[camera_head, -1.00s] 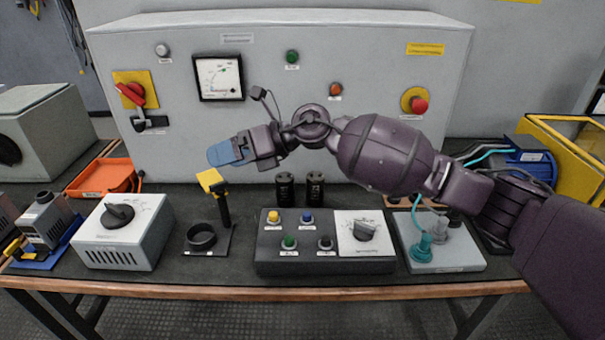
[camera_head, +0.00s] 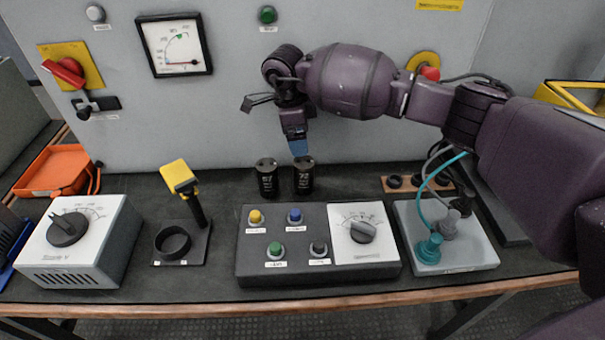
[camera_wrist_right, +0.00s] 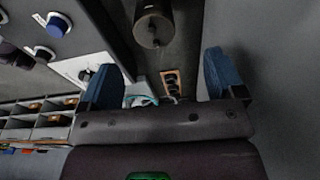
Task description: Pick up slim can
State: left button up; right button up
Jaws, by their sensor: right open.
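Two black cans stand upright side by side behind the control panel, the left can (camera_head: 266,178) and the right can (camera_head: 303,175). Both have pale markings, and I cannot tell which is the slim one. My right gripper (camera_head: 298,147) points down with blue fingertips just above the right can. In the right wrist view my right gripper (camera_wrist_right: 162,80) has its blue fingers wide apart with nothing between them. One dark can (camera_wrist_right: 153,24) shows at the top of that view, beyond the fingers. My left gripper is not in view.
The control panel (camera_head: 318,265) with buttons and a dial stands in front of the cans. A yellow-headed stand (camera_head: 180,178) is to the left, a grey tray (camera_head: 455,258) with teal plug to the right. The grey cabinet (camera_head: 225,110) rises close behind.

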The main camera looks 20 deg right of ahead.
aim_at(303, 162)
jog(key=f, duration=0.5)
jog(key=shift+s+d+f+b, duration=0.1)
jog(key=shift+d+f+b, duration=0.05)
jog(key=shift+d+b, duration=0.2)
jog(key=shift+s+f, duration=0.2)
jog(key=shift+f, duration=0.35)
jog(key=f, duration=0.4)
jog(key=shift+s+d+b, duration=0.25)
jog(key=shift+s+b, duration=0.05)
jog(key=shift+b, duration=0.1)
jog(key=shift+r, duration=0.1)
jog(key=shift+c, duration=0.3)
jog(key=c, duration=1.1)
jog(key=shift+r, duration=0.15)
jog(key=shift+c, duration=0.2)
